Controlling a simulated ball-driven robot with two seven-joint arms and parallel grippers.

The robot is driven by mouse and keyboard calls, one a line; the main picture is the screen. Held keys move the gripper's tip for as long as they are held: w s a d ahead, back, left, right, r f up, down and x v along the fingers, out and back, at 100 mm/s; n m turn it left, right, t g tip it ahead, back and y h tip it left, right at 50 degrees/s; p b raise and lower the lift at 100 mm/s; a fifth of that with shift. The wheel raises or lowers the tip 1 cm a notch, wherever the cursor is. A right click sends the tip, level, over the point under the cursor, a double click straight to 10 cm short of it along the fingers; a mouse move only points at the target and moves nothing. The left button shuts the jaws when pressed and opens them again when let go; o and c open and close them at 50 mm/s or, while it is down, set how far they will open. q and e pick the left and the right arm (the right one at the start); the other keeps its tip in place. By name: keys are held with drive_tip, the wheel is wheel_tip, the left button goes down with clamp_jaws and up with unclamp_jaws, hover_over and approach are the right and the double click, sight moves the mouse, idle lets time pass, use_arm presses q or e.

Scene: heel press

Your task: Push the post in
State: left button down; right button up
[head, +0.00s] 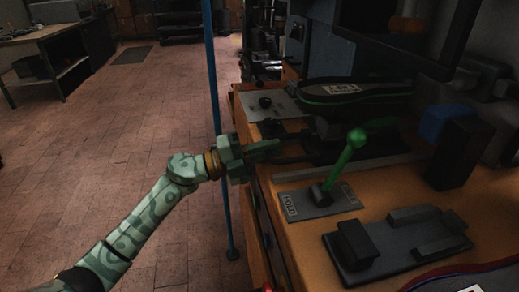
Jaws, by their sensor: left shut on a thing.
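My left gripper (268,150) is at the left edge of the workbench, its fingers pointing right over the bench top. It is shut on a dark piece, which looks like the post (294,157); its outline is hard to make out in the shade. Right of it is the dark press body (329,130). A green lever (346,165) with a ball knob stands tilted on a grey plate marked HOLD (318,201). My right gripper does not show.
A shoe sole (355,91) lies behind the press. A blue pole (213,90) stands on the floor beside the bench.

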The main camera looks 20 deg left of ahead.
use_arm(q)
drive_tip(key=shift+x, duration=0.8)
drive_tip(key=shift+w+d+f, duration=0.2)
drive_tip(key=shift+w+d, duration=0.05)
drive_tip(key=shift+d, duration=0.05)
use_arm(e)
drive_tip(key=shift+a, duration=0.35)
use_arm(q)
drive_tip(key=c, duration=1.5)
unclamp_jaws()
drive_tip(key=shift+c, duration=0.2)
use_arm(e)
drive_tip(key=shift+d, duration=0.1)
